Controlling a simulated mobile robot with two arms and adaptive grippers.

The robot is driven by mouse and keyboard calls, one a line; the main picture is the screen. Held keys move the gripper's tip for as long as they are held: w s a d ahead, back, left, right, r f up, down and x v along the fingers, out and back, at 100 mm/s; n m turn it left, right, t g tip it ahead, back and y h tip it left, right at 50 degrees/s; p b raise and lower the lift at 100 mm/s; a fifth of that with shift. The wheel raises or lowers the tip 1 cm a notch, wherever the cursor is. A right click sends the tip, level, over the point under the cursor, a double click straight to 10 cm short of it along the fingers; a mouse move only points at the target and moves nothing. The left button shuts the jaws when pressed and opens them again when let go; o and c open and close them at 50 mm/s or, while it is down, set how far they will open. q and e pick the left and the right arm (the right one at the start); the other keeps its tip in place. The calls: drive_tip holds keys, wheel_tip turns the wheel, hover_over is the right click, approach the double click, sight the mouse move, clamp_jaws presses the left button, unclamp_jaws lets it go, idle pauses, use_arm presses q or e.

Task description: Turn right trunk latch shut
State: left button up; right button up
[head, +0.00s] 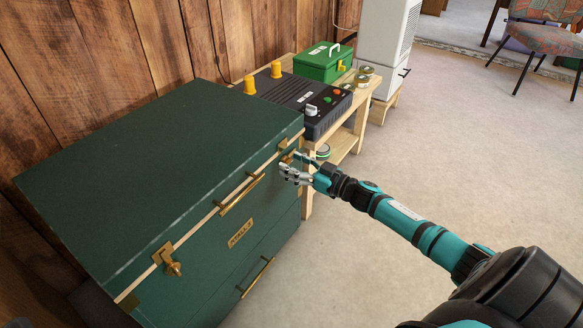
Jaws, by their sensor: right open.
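A dark green trunk (150,165) with brass fittings stands at the left, its lid down. Its right latch (285,145) is a small brass piece at the right end of the front, partly hidden behind my right gripper (287,167). My right gripper is open, with its metal fingers close to this latch. I cannot tell whether they touch it. The left trunk latch (168,260) is a brass plate with a knob, at the front's left end. My left gripper is not in view.
A brass handle (240,195) runs along the trunk front, above a nameplate (240,233). Behind stands a wooden bench (357,112) with a black control box (310,100), a green toolbox (323,62) and several tins.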

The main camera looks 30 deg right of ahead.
drive_tip(key=shift+w+a, duration=0.2)
drive_tip(key=shift+w, duration=0.3)
drive_tip(key=c, duration=1.1)
drive_tip(key=shift+c, duration=0.2)
